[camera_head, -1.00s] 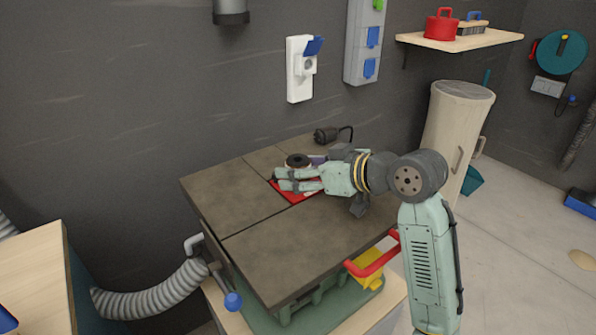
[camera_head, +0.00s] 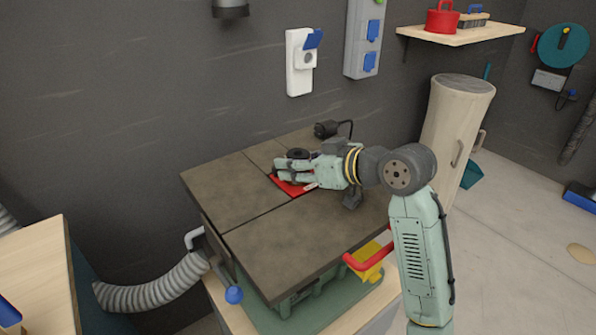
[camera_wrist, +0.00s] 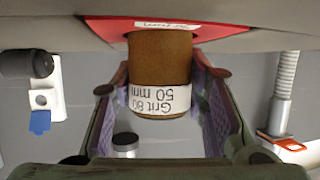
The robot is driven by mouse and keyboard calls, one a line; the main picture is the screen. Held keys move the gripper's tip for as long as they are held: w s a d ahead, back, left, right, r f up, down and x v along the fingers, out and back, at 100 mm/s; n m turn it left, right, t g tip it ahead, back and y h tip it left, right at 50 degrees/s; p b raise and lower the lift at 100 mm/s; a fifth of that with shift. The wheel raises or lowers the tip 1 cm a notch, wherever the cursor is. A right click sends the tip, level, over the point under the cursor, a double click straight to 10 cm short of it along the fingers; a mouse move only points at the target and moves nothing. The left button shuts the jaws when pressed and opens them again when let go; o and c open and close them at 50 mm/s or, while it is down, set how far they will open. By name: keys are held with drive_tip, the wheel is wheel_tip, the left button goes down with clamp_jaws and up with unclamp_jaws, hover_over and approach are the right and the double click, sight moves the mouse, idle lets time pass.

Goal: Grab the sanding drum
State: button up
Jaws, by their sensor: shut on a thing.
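The sanding drum (camera_wrist: 160,70) is a brown cylinder with a white band reading "Grit 80 50 mm". It stands between my gripper's two fingers in the wrist view. My gripper (camera_head: 284,168) is shut on the drum, low over the red plate (camera_head: 289,188) set in the dark machine table (camera_head: 243,191). In the wrist view the drum's end overlaps the red plate (camera_wrist: 222,31); I cannot tell whether they touch. The fingers hide most of the drum in the head view.
A dark motor-like part with a cable (camera_head: 326,129) sits at the table's back edge, near the wall. A red and yellow switch (camera_head: 368,262) sticks out at the front right. A grey hose (camera_head: 160,287) runs at the left. The table's left half is clear.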

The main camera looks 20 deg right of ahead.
drive_tip(key=c, duration=0.4)
drive_tip(key=shift+o, duration=0.2)
